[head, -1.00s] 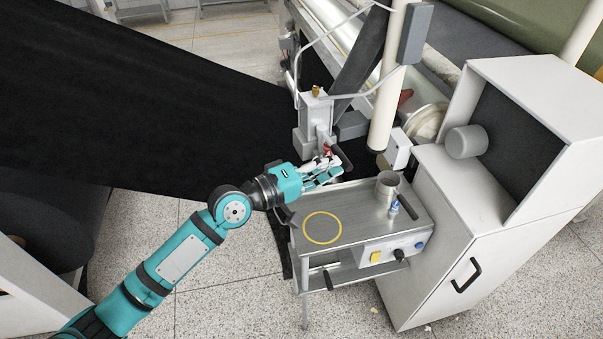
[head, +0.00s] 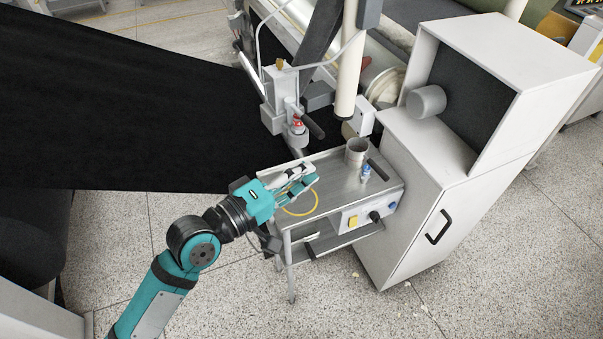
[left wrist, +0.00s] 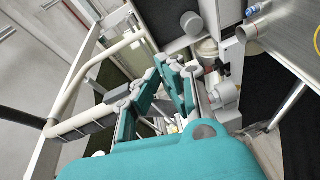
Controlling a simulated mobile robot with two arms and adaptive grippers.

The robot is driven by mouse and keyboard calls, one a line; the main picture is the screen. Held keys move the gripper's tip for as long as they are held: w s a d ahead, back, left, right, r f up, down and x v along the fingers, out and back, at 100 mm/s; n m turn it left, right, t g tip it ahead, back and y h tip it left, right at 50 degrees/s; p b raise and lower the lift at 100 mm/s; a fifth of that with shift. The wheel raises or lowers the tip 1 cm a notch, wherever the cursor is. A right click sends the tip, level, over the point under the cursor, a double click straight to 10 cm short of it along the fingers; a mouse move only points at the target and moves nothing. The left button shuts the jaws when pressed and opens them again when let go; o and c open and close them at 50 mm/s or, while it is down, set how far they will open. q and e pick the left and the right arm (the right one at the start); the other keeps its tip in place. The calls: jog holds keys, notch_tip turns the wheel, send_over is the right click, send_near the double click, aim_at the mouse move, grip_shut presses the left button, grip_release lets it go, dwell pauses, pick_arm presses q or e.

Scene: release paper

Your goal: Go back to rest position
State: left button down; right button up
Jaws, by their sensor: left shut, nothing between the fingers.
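My left gripper (head: 297,182) is in the head view, its teal arm coming in from the lower left. It is shut with nothing in it, and it hangs over the left part of the small metal table (head: 325,175), covering part of the yellow ring (head: 305,207). In the left wrist view its fingers (left wrist: 176,75) come together, with machine parts behind them. My right gripper does not show in either view.
A metal cup (head: 356,151) and a small blue-and-white bottle (head: 366,173) stand on the table. A grey-white cabinet (head: 405,200) stands at right. A machine post with a red part (head: 297,121) is behind the gripper. Black sheet material (head: 120,110) spans the left. Speckled floor is open in front.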

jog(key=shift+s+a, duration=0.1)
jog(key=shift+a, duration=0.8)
